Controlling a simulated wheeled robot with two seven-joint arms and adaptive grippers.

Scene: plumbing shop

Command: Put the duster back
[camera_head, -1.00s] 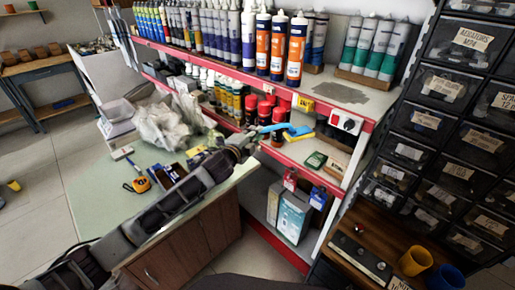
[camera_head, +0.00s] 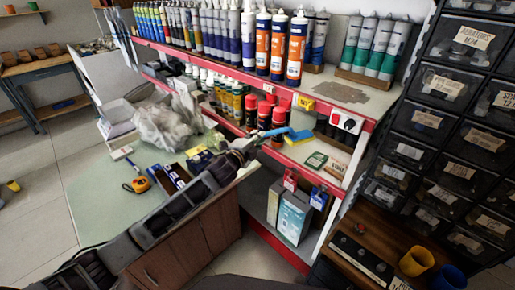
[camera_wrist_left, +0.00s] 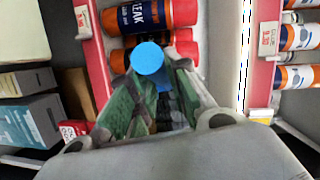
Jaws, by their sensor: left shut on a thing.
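My left gripper (camera_head: 254,142) is shut on the handle, with the head pointing right, away from the gripper. I cannot tell whether the head touches the shelf. In the left wrist view, the round blue end of the duster (camera_wrist_left: 148,58) shows between the fingers of my left gripper (camera_wrist_left: 157,88); the rest of it is hidden. My right gripper is not in view.
Red-capped bottles (camera_head: 265,113) stand close to the gripper. A green item (camera_head: 316,160) lies on the middle shelf. Cartridges (camera_head: 297,42) fill the shelf above. The counter (camera_head: 100,205) holds a plastic bag (camera_head: 166,126) and a tape measure (camera_head: 138,185). Dark drawers (camera_head: 430,120) stand at right.

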